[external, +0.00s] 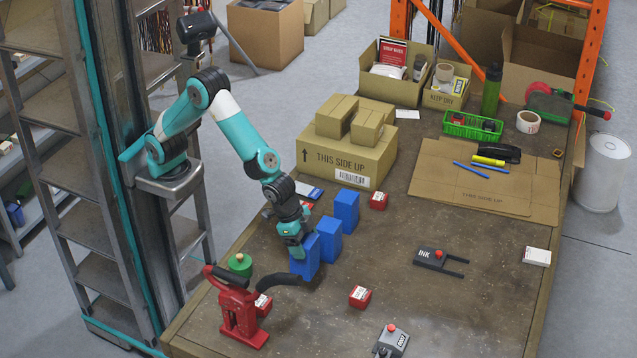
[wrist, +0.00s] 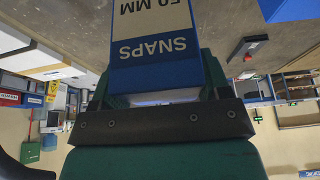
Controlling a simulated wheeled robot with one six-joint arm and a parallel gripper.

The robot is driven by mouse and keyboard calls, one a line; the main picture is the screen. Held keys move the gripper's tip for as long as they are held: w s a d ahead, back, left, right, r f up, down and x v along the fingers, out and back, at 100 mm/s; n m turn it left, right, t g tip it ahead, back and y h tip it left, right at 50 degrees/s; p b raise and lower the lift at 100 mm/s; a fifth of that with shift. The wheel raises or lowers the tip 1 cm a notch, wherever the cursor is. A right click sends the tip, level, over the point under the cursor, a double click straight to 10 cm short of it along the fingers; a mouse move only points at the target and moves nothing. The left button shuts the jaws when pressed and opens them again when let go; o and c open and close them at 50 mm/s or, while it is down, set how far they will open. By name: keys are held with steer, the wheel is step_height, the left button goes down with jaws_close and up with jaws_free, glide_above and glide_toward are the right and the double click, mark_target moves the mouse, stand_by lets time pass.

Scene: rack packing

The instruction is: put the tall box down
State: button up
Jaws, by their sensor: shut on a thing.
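Three tall blue boxes stand in a slanting row near the middle of the table (external: 400,270) in the external view. My gripper (external: 295,248) is at the nearest tall box (external: 308,262) and is shut on it. This box looks upright; I cannot tell if its base touches the table. The middle blue box (external: 328,240) is close behind it, and the far blue box (external: 347,207) is beyond that. In the wrist view, the held box (wrist: 155,72) shows blue with a white label reading "SNAPS 50 MM", between my gripper's jaws (wrist: 160,98).
Small red boxes (external: 360,297) lie nearby. A large carton (external: 345,160) stands behind the row. Bare table lies to the right, before the black INK holder (external: 435,258).

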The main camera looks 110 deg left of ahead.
mark_target(305, 264)
step_height(305, 264, down, 8)
steer(key=shift+r, duration=0.1)
stand_by(0.4)
steer(key=o, duration=1.1)
steer(key=shift+f, duration=0.2)
